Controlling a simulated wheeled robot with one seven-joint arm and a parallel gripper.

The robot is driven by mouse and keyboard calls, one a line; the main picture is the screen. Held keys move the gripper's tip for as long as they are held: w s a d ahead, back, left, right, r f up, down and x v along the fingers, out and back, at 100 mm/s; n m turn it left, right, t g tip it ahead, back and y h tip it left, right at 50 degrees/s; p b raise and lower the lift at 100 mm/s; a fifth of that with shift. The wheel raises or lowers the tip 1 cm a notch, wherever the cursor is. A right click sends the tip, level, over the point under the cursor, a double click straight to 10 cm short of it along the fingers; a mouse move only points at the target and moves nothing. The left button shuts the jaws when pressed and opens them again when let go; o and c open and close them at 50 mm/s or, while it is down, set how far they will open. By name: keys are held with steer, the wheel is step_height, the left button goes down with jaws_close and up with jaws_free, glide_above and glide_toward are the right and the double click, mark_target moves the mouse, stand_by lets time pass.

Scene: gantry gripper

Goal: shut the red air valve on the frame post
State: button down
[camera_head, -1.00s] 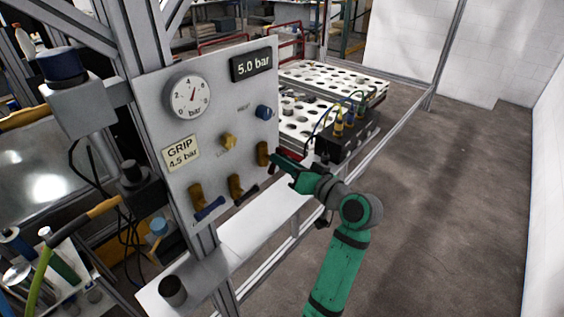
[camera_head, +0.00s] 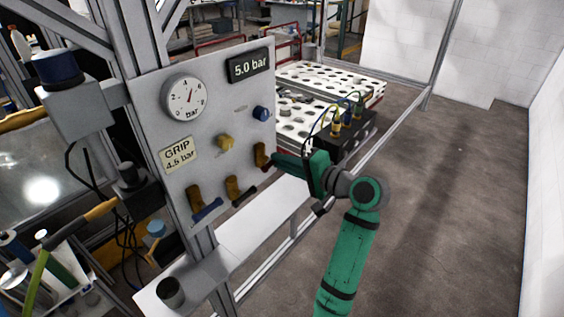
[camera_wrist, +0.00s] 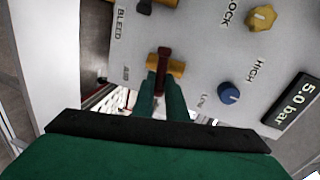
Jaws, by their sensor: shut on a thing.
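The red valve handle (camera_wrist: 162,62) sits on a brass valve body (camera_wrist: 178,69) near the AIR label in the wrist view. The handle lies across the brass body there. In the head view this brass valve (camera_head: 261,156) is the rightmost of the lower row on the grey panel (camera_head: 215,110), and the handle is mostly hidden by my fingers. My gripper (camera_wrist: 163,88) is shut on the red handle, one green finger on each side of it. In the head view my gripper (camera_head: 276,161) reaches the panel's right edge from the right.
Beside it are a valve with a dark handle (camera_head: 244,195) and one with a blue handle (camera_head: 207,210). Above are a yellow knob (camera_head: 226,142), a blue knob (camera_head: 262,114) and a gauge (camera_head: 184,98). A black block with cables (camera_head: 345,138) stands behind my gripper. The right floor is clear.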

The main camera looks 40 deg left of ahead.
steer(key=shift+f+m, duration=0.1)
steer(key=shift+m, duration=0.5)
steer(key=c, duration=1.8)
jaws_free()
steer(key=shift+o, duration=0.2)
steer(key=shift+w, duration=0.1)
steer(key=v, duration=1)
steer(key=shift+d, duration=0.4)
